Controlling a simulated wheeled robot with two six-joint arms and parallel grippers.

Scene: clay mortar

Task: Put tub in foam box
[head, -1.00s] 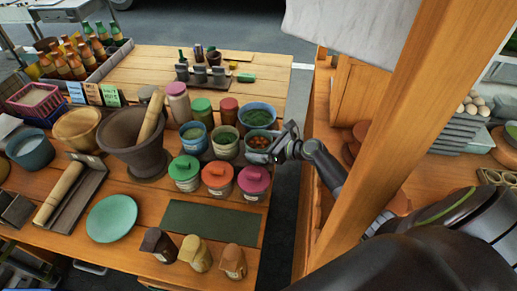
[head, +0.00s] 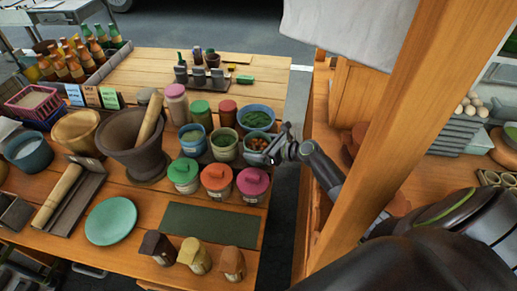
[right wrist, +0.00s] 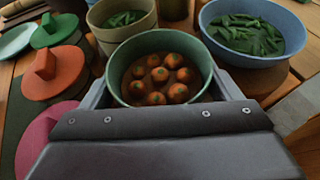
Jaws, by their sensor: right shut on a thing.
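A round green tub (right wrist: 125,60) with several orange balls in brown sauce shows in the right wrist view. I cannot tell whether the tub touches the table. I make out no foam box in these views. My left gripper is not in view.
A blue bowl of green leaves (head: 257,130) and a pale green tub (head: 225,155) are close beside the held tub. A magenta-lidded jar (head: 252,184) stands in front. A wooden post (head: 385,120) rises right of the gripper. A dark gap separates table and post.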

